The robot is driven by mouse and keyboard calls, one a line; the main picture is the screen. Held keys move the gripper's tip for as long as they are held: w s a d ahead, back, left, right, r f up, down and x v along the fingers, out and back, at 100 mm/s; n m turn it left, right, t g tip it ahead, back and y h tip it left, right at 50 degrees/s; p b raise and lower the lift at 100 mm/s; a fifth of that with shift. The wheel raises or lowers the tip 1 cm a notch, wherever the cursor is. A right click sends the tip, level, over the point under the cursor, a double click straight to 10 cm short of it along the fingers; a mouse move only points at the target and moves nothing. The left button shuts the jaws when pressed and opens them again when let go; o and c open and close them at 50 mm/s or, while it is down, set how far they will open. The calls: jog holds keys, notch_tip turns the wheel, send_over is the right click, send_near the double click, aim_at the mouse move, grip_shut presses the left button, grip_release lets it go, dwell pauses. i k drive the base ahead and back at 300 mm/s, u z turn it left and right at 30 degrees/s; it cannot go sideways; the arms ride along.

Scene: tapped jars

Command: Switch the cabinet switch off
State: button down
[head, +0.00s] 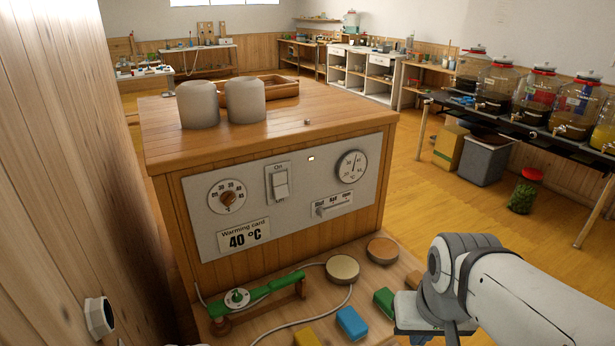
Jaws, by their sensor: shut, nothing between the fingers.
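The cabinet switch (281,184) is a pale rocker in an upright plate on the cabinet's grey front panel, under the word "On". A small light (311,158) to its upper right glows white. The wooden cabinet (290,245) also carries a left dial (227,197), a round gauge (351,166), a slider (332,204) and a card reading "Warming card 40 °C" (243,236). My gripper (420,337) is at the bottom edge, right of and below the panel, well apart from the switch. It is shut and empty; its fingers are mostly cut off by the frame.
A green-handled lever device (262,290), round discs (342,268) and coloured blocks (352,323) lie on the board before the cabinet. Two pale jars (245,100) stand on top. A wooden wall (60,180) is close at left. Tapped jars (535,95) line the right shelf.

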aim_at(279, 179)
jog(key=z, duration=0.05)
jog(key=k, duration=0.95)
jog(key=u, duration=0.45)
jog(key=i, duration=1.05)
jog(key=u, duration=0.1)
